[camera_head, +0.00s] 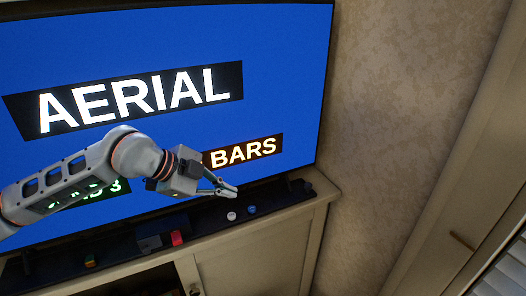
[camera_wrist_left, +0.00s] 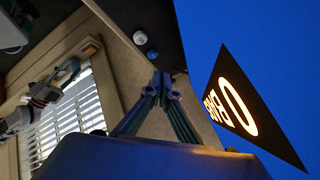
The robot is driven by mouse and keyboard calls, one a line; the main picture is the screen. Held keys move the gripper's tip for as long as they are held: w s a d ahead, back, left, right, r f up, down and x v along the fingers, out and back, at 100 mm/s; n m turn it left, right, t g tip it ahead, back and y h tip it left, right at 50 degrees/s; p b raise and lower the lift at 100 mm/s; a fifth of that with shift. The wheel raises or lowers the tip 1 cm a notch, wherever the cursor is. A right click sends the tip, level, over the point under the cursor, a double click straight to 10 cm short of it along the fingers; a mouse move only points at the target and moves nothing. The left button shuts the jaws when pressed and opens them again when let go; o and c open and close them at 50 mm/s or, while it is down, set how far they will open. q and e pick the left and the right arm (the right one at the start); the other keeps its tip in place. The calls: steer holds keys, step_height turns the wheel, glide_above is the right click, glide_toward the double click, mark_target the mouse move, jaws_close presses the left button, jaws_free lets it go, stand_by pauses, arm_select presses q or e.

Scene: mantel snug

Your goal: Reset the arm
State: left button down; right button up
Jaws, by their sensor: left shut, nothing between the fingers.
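My left arm reaches in from the left in the head view, across the lower part of the screen. Its gripper (camera_head: 230,191) is shut and empty, held above the mantel shelf near a white round piece and a blue round piece. In the left wrist view the fingertips (camera_wrist_left: 162,82) meet with nothing between them. My right arm is outside the head view. In the left wrist view an arm with orange rings, apparently my right one, shows at the left edge; its gripper (camera_wrist_left: 66,73) is too small to read.
A big blue screen (camera_head: 285,80) stands behind the dark shelf top (camera_head: 205,222). On the shelf are the white piece (camera_head: 231,216), the blue piece (camera_head: 252,209), a red item (camera_head: 177,238), a black box (camera_head: 150,243) and a small multicoloured item (camera_head: 90,261). Wall is at right.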

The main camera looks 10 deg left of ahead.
arm_select(q)
steer(key=s+d+r+m+g+h, duration=0.1)
steer(key=s+d+h, duration=0.4)
steer(key=d, duration=0.3)
steer(key=s+d+m+g+h, duration=0.1)
steer(key=s+d+h, duration=0.4)
steer(key=d, duration=0.2)
steer(key=w+a+f+n+t+y, duration=0.3)
steer(key=a+f+n+t+y, duration=0.6)
steer(key=a+f+n+t, duration=0.35)
steer(key=s+a+f+n+g+y, duration=0.2)
steer(key=s+f, duration=0.5)
steer(key=f, duration=0.4)
steer(key=s+a+f+n+g+y, duration=0.2)
steer(key=s+f, duration=0.5)
steer(key=f, duration=0.4)
steer(key=shift+a+f+g+y, duration=0.35)
steer(key=shift+a+g+y, duration=0.25)
steer(key=shift+a+g, duration=0.25)
